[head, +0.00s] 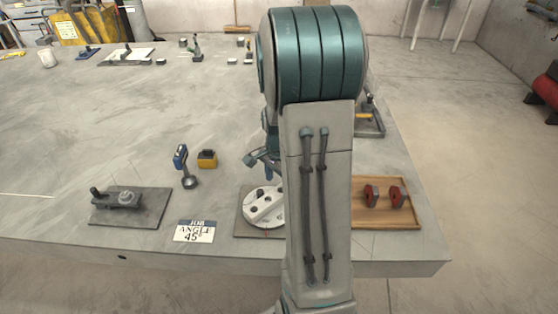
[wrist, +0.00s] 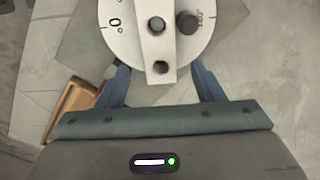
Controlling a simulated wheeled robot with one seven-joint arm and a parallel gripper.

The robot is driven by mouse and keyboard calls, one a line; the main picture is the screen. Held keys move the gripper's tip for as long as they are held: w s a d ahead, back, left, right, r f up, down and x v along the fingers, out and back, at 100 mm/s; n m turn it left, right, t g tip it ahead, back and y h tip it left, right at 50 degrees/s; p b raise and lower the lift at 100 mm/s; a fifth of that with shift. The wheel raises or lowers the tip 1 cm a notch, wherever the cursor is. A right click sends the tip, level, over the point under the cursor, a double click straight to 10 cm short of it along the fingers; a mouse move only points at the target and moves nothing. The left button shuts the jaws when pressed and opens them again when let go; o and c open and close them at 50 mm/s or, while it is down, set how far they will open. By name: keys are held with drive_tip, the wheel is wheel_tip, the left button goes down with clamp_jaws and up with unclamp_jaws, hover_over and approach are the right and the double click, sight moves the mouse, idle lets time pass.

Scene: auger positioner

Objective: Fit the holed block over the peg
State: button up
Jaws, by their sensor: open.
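A pale bar-shaped block (wrist: 155,45) with two dark holes lies across a round white dial (wrist: 118,38) with degree marks; it seems to be the holed block. A dark round peg or knob (wrist: 188,23) stands right of the bar. In the head view the dial (head: 256,214) is partly hidden by my arm. My gripper (wrist: 160,70) is open, its blue fingers apart on either side of the bar's near end; I see no contact. Whether the dark post is the task's peg I cannot tell.
A wooden tray (head: 388,222) with two red pieces (head: 371,196) lies right of the dial.

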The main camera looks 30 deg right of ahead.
wheel_tip(320, 180, up, 10)
drive_tip(key=shift+f, duration=0.2)
idle(0.5)
drive_tip(key=s+a+r+n+t, duration=0.1)
drive_tip(key=s+a+r+n, duration=0.1)
drive_tip(key=s+a+n, duration=0.4)
drive_tip(key=s+a+r+n+t, duration=0.1)
drive_tip(key=s+a+r+n, duration=0.1)
drive_tip(key=s+a+n, duration=0.5)
drive_tip(key=a+n, duration=0.2)
drive_tip(key=a, duration=0.1)
drive_tip(key=shift+r+n+t, duration=0.3)
drive_tip(key=shift+r+t, duration=0.1)
idle(0.6)
